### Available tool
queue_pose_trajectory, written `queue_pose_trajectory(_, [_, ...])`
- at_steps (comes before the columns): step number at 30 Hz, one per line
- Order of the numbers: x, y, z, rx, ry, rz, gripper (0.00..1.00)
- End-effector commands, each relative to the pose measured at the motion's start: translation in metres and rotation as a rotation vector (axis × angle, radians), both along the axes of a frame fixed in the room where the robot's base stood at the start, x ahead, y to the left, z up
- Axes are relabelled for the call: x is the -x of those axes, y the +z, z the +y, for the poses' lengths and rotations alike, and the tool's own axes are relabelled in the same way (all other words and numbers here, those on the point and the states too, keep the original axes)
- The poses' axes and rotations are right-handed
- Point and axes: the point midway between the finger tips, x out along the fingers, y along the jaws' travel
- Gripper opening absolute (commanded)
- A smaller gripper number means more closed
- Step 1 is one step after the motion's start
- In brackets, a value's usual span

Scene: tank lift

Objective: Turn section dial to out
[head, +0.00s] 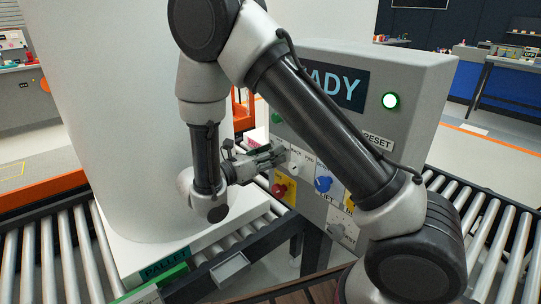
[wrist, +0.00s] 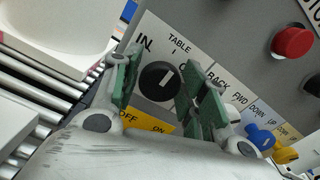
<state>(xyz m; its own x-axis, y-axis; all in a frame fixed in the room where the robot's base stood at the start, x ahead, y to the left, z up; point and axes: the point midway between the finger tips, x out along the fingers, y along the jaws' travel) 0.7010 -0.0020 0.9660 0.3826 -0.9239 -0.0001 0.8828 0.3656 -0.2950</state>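The black section dial (wrist: 158,82) sits on a white plate marked IN at left, TABLE at top and a partly covered label starting with O at right. Its white pointer mark faces up and to the right in the wrist view. My gripper (wrist: 161,88) is open, with one green-padded finger on each side of the dial and visible gaps between pads and dial. Contact with the panel cannot be told. In the head view my gripper (head: 272,156) is at the left edge of the grey control panel (head: 420,85), and it hides the dial there.
A red button (head: 283,189), a blue LIFT knob (head: 323,184) and a grey knob (head: 338,232) are close by on the panel. A large white tank (head: 110,110) stands at left, with roller conveyors (head: 60,262) around.

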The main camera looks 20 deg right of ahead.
Motion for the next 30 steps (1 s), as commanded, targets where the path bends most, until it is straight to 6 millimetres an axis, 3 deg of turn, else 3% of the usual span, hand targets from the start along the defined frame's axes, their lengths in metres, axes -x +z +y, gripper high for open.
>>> queue_pose_trajectory(1, [0.0000, 0.0000, 0.0001, 0.000, 0.000, 0.000, 0.27])
queue_pose_trajectory(4, [0.0001, 0.0000, 0.0002, 0.000, 0.000, 0.000, 0.12])
queue_pose_trajectory(17, [0.0001, 0.0001, 0.0003, -0.032, 0.000, -0.077, 0.12])
queue_pose_trajectory(30, [0.0004, 0.0001, 0.0003, -0.172, 0.001, -0.415, 0.12])
